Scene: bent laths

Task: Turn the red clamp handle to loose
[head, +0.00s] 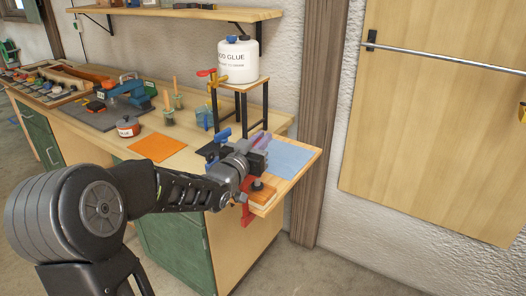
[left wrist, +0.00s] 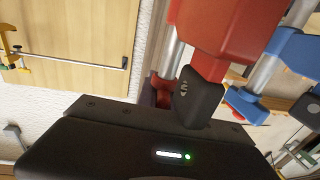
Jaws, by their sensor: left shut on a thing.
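The red clamp (head: 247,214) sits at the right end of the workbench, by a wooden block. In the left wrist view its red part (left wrist: 238,28) is large and close, beside a metal bar. My left gripper (head: 257,161) reaches it from the left and is shut on its red handle. In the left wrist view a dark finger (left wrist: 198,96) covers the lower end of the red part, so the grip itself is mostly hidden. I cannot tell the handle's turn angle. My right gripper is not in view.
A blue clamp (head: 222,137) stands close by and also shows in the left wrist view (left wrist: 290,55). A white glue jug (head: 238,60) stands on a small stand behind. An orange sheet (head: 157,147) and a blue sheet (head: 290,157) lie on the bench. Floor at right is clear.

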